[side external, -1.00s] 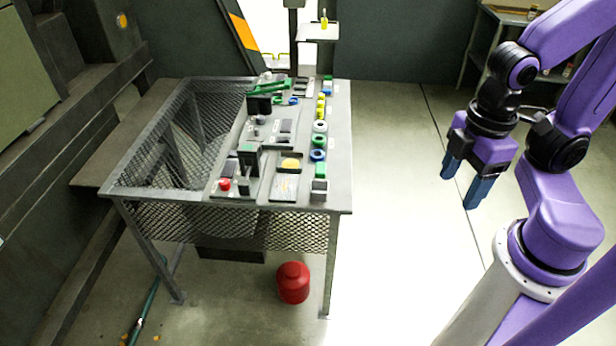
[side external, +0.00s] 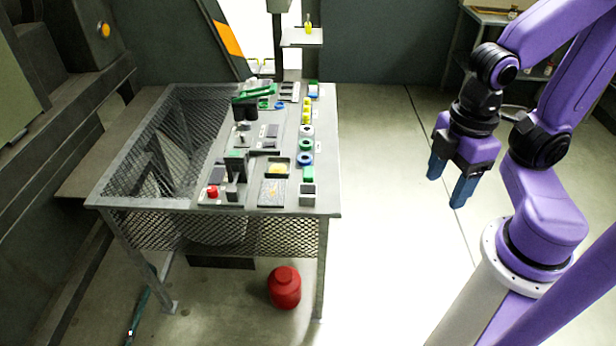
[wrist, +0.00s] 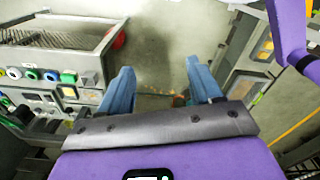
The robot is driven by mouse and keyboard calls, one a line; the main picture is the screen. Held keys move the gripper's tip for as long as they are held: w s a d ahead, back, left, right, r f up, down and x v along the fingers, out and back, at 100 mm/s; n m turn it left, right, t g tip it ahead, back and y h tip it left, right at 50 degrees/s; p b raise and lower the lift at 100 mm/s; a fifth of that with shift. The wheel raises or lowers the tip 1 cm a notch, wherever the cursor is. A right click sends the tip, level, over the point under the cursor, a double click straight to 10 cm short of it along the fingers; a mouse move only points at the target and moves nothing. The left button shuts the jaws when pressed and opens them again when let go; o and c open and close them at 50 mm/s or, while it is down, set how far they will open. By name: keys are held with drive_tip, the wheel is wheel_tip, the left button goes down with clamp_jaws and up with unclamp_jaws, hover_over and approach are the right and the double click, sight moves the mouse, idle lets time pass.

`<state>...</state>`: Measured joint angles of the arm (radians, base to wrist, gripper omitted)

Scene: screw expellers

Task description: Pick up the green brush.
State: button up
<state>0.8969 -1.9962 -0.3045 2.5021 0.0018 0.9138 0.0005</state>
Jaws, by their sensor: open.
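A long green piece (side external: 255,95) lies across a black block at the back of the grey table; its shape is too small to confirm as the brush. A thin green stick (side external: 138,312) lies on the floor at the lower left, its end cut off by the frame. I cannot tell which is the green brush. My gripper (side external: 447,180) hangs in the air right of the table, open and empty, pointing down, well apart from both. In the wrist view, my gripper (wrist: 160,70) has its two blue fingers spread with only floor between them.
The table top (side external: 328,150) carries several small blocks, rings and a red button (side external: 212,192). A mesh basket (side external: 165,145) forms its left side. A red canister (side external: 284,287) stands on the floor beneath. The floor between table and arm is clear.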

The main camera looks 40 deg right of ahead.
drive_tip(key=m+t+h, duration=0.3)
drive_tip(key=m+h, duration=0.1)
drive_tip(key=m, duration=1.8)
hover_over(308, 172)
drive_tip(key=s+a, duration=0.5)
wheel_tip(308, 172, down, 12)
drive_tip(key=x, duration=1.1)
drive_tip(key=shift+w+f, duration=0.15)
drive_tip(key=shift+f, duration=0.15)
drive_tip(key=shift+x, duration=2.75)
drive_tip(key=shift+w+d+r, duration=0.1)
drive_tip(key=c, duration=1)
